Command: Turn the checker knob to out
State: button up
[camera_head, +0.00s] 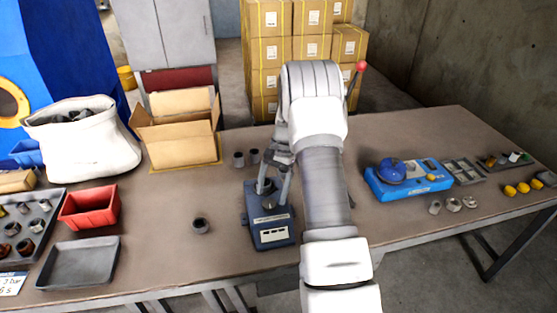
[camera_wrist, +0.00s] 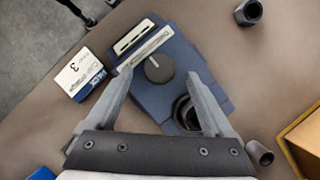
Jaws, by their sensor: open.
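The dark round knob (camera_wrist: 158,68) sits on top of a blue device (camera_wrist: 155,98), with a light line mark on its face. A light printed plate (camera_wrist: 145,45) lies beside it; its words are too small to read. In the head view the blue device (camera_head: 258,219) stands on the table below my gripper (camera_head: 273,188). In the wrist view my gripper (camera_wrist: 160,73) is open, with one finger on each side of the knob and visible gaps between them. I cannot tell how high the fingertips are above it. A dark round socket (camera_wrist: 184,112) on the device is partly hidden by the right finger.
Dark metal fittings (camera_head: 201,225) stand on the table near the device. A red bin (camera_head: 89,207), a grey tray (camera_head: 79,263) and an open cardboard box (camera_head: 178,130) are to the left. Another blue device (camera_head: 408,180) is to the right. Clear tabletop lies between these things.

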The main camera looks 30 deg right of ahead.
jog(key=v, duration=1.4)
jog(key=shift+r+p, duration=0.25)
jog(key=shift+p, duration=0.1)
